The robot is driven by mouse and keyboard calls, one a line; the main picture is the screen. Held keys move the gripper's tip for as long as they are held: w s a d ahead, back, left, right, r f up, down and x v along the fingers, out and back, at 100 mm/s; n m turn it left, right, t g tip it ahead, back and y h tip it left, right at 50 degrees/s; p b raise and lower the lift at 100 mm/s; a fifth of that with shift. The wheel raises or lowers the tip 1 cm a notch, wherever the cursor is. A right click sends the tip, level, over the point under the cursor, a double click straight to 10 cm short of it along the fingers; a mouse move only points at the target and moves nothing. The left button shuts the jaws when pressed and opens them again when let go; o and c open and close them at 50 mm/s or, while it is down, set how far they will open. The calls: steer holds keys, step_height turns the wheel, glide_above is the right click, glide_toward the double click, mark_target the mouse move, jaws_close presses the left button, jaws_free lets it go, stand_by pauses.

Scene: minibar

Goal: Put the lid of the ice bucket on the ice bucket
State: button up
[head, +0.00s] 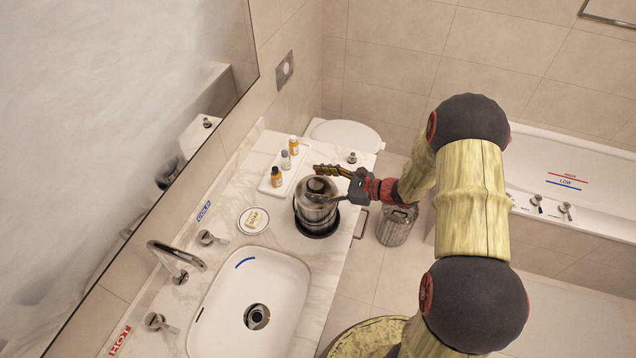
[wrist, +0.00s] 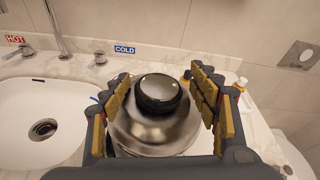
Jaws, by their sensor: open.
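The ice bucket (head: 316,212) is a shiny metal vessel on a black round base, standing on the marble counter beyond the sink. A domed metal lid with a black knob (head: 317,185) shows at its top; I cannot tell how the lid is seated on the bucket. In the wrist view, the knob (wrist: 158,92) has a pale top and stands over the shiny metal (wrist: 155,132). My gripper (head: 329,184) is at the height of the knob, coming from the right. Its fingers are open, one on each side of the knob, with gaps visible in the wrist view.
A white tray (head: 272,187) with small bottles lies behind the bucket. A soap dish (head: 253,220) sits to its left. The sink (head: 240,310) and taps are nearer me. A metal bin (head: 396,226) stands on the floor right of the counter. The mirror wall borders the left.

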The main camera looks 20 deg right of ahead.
steer(key=r+v, duration=0.1)
steer(key=v, duration=1.1)
steer(key=s+a+r+n+g+h, duration=0.3)
steer(key=s+a+r+n+g, duration=0.4)
steer(key=s+a+r+n, duration=0.45)
steer(key=s+d+r+n+t+h, duration=0.2)
steer(key=s+r+n+t+h, duration=0.1)
steer(key=s+r+n+h, duration=0.5)
steer(key=s+r+n, duration=0.3)
steer(key=n, duration=0.1)
steer(key=shift+s+h, duration=0.2)
steer(key=shift+h, duration=0.2)
steer(key=shift+d, duration=0.1)
step_height(320, 180, down, 12)
steer(key=b, duration=1.2)
